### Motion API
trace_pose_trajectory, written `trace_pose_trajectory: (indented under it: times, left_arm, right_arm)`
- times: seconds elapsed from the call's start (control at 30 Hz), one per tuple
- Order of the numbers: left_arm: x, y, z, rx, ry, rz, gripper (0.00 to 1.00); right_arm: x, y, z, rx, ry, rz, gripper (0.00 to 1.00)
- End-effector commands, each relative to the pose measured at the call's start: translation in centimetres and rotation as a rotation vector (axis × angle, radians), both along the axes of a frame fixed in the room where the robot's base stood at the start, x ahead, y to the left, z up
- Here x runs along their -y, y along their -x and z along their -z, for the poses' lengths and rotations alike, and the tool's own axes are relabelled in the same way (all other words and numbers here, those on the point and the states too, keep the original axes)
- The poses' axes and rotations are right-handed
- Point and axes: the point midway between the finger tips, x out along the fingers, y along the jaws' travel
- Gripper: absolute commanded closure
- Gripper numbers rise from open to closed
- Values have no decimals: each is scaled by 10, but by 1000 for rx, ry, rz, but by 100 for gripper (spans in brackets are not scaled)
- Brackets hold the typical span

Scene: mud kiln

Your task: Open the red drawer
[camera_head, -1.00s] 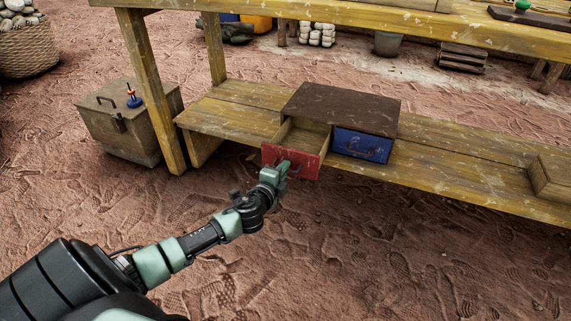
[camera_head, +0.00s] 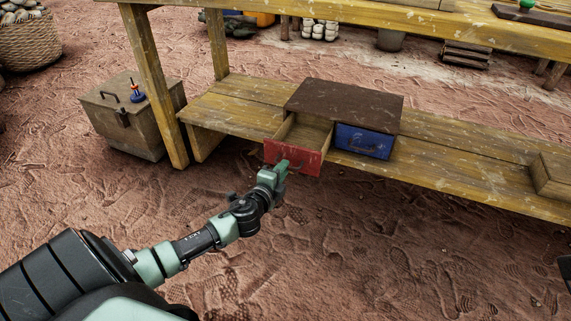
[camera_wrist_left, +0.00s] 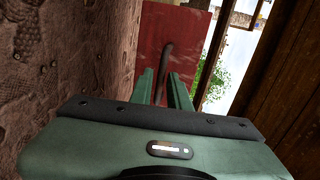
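The red drawer (camera_head: 293,157) is the left one of a small dark-topped cabinet (camera_head: 345,103), and it stands pulled out with its empty-looking inside showing. My left gripper (camera_head: 281,168) is at the lower left of the red front. In the left wrist view the red front (camera_wrist_left: 185,42) fills the top middle, with its dark curved handle (camera_wrist_left: 166,58). The two green fingers (camera_wrist_left: 162,84) stand apart on either side of the handle, with red showing between.
The closed blue drawer (camera_head: 364,141) is right of the red one. The cabinet sits on a low yellow plank shelf (camera_head: 440,170) with a post (camera_head: 155,85). A lidded box (camera_head: 128,125) stands left. The ground in front is clear.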

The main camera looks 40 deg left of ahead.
Motion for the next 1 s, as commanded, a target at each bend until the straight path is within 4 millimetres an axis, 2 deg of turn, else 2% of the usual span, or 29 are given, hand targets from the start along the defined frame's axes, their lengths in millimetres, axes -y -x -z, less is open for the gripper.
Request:
trace_pose_trajectory:
  times: [0.1,0.3,0.9,1.0]
  left_arm:
    - [6,22,-7,-3,3,1,83]
    - [11,44,-10,-2,2,1,83]
    - [12,48,-11,0,0,0,83]
    - [20,48,-12,4,21,17,83]
  right_arm:
    - [1,-3,0,-30,-2,-2,64]
    - [2,-4,6,-54,-5,-3,64]
    - [2,-4,8,-58,-6,-5,64]
    - [2,-4,7,-59,-7,-4,64]
